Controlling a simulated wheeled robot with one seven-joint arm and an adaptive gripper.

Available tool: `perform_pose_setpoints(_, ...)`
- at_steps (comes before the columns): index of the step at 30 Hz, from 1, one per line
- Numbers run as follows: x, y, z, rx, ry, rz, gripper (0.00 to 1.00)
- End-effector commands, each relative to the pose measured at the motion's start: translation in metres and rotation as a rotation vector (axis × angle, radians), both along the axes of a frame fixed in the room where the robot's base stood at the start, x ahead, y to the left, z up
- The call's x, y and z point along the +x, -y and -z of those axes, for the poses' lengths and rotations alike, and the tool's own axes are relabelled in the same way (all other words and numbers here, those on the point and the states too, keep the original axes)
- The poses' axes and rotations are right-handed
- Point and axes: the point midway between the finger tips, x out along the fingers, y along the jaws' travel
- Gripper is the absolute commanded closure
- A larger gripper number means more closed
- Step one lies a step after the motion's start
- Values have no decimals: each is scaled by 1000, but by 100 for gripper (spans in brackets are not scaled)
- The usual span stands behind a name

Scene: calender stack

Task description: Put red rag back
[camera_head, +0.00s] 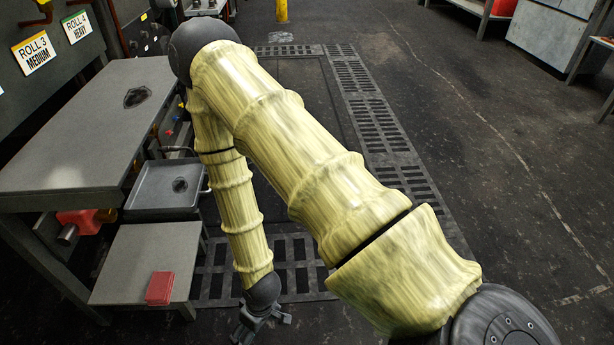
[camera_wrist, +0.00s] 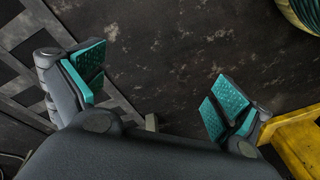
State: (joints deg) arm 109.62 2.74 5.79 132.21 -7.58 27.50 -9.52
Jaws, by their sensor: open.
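The red rag (camera_head: 160,288) lies folded in a small square on the low grey stand (camera_head: 148,252), near its front right part. My gripper (camera_head: 262,325) hangs low over the floor at the bottom of the head view, to the right of the stand and apart from the rag. In the wrist view my gripper (camera_wrist: 157,95) is open, with its teal-padded fingers wide apart and only dark floor between them. The rag is not in the wrist view.
A grey table (camera_head: 85,130) with a dark patch stands at the left, with a metal tray (camera_head: 165,187) beside it. A red object (camera_head: 80,222) sits under the table. Floor grating (camera_head: 375,125) runs along the middle.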

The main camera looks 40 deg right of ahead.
Motion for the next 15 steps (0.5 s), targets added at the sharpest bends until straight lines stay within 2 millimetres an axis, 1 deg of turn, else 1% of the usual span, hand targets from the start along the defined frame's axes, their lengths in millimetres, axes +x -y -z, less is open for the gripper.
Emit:
perform_pose_setpoints(1,-31,14,10,-23,-35,59,0)
perform_pose_setpoints(3,-64,32,17,-57,-64,138,0)
perform_pose_setpoints(6,-101,53,22,-100,-93,225,0)
perform_pose_setpoints(9,-123,67,23,-132,-107,279,0)
perform_pose_setpoints(10,-127,70,23,-138,-109,288,0)
perform_pose_setpoints(12,-134,73,23,-147,-113,304,0)
perform_pose_setpoints(15,-136,75,23,-151,-113,311,0)
